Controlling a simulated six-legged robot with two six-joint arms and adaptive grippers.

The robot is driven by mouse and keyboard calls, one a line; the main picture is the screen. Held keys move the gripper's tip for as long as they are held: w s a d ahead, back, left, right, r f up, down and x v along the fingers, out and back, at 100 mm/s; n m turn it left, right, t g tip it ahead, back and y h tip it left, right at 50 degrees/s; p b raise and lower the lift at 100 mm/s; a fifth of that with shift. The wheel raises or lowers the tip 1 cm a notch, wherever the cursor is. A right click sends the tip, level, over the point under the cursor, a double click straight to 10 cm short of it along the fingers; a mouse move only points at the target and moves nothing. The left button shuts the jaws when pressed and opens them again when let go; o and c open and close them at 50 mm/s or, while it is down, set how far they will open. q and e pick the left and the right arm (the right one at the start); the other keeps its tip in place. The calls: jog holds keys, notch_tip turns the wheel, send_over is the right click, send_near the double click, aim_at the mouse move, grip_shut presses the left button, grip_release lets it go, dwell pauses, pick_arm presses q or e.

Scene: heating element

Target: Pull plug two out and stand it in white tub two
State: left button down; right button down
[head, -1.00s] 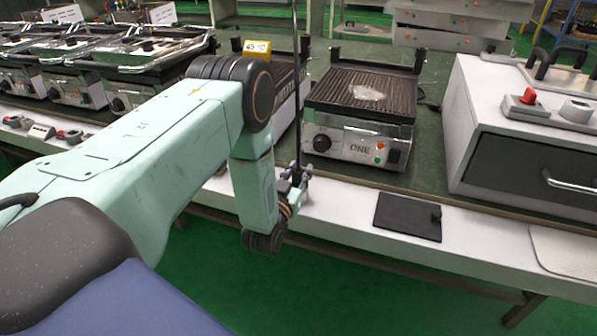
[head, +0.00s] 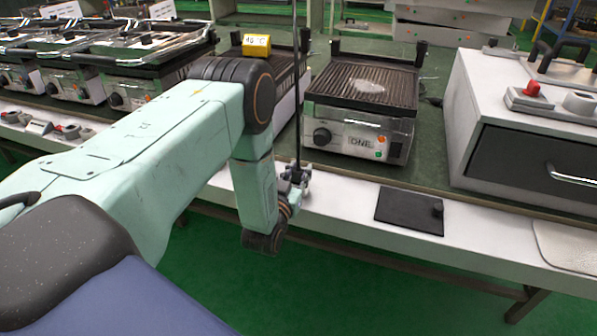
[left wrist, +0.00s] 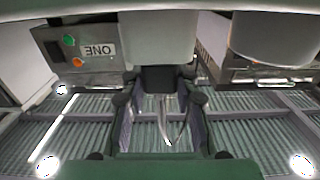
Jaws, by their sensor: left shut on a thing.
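My left gripper (head: 294,177) hangs over the front edge of the bench, left of the grill marked ONE (head: 360,133). It is shut on a small dark piece, which I take to be plug two (left wrist: 160,78); its shape is mostly hidden. In the left wrist view the two fingers (left wrist: 160,122) stand on either side, with a thin curved strand between them. A thin dark vertical line rises from near the gripper in the head view. I cannot make out white tub two for certain. My right gripper is out of view.
A black plate (head: 409,212) lies on the white front ledge. A large white unit with a dark drawer (head: 525,165) stands at the right. A yellow temperature sign (head: 257,45) sits behind my arm. Several grills (head: 125,85) line the left. Green floor is clear in front.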

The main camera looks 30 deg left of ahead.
pick_arm(q)
jog(key=shift+f, duration=0.15)
jog(key=c, duration=1.5)
grip_release()
jog(key=o, duration=0.6)
jog(key=shift+c, duration=0.2)
jog(key=v, duration=1.2)
jog(key=shift+f, duration=0.15)
